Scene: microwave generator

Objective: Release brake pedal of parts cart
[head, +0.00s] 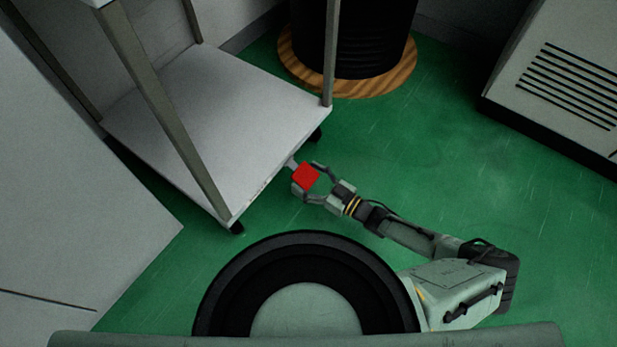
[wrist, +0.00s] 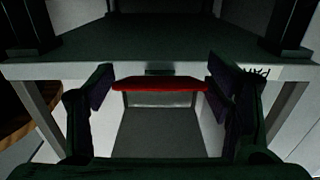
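The parts cart (head: 200,105) stands at the upper left in the head view, a pale shelf on metal posts with dark casters. Its red brake pedal (head: 305,175) sticks out from the cart's near right edge on a short grey bracket. My gripper (head: 309,177) is at the pedal with its fingers spread, one on each side. In the wrist view, the red pedal (wrist: 159,84) spans most of the gap between the fingertips (wrist: 160,80). The fingers look very close to the pedal's ends; I cannot tell whether they touch it.
A black drum (head: 353,40) on a round wooden base (head: 350,86) stands behind the cart. A vented pale cabinet (head: 560,75) is at the upper right. A large pale panel (head: 70,190) fills the left side. The green floor (head: 440,135) right of my gripper is clear.

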